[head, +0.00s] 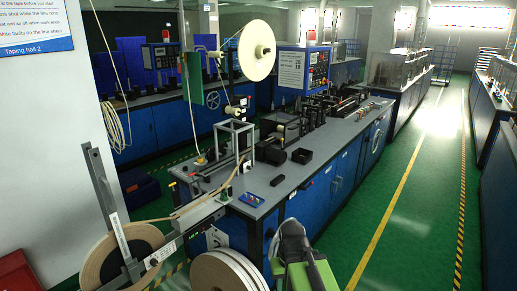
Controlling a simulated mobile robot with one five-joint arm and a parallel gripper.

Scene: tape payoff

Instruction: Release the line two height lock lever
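The grey payoff stand (106,195) rises at the lower left, with a slanted bar and a white label (162,253) on its arm. A large beige tape reel (124,258) is mounted on it, and tape runs up right to the blue bench. I cannot clearly pick out a height lock lever or tell which stand is line two. A dark grey and green part of my arm (306,272) stands at the bottom centre, right of the stand and apart from it. Its dark end (292,241) seems to be my gripper; its fingers cannot be made out.
White reels (226,272) stand at the bottom, between the stand and my arm. A blue bench (285,178) with machinery, a control panel (317,68) and a raised cream reel (257,50) fills the middle. The green aisle (410,200) at right is clear. A red box (18,272) is lower left.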

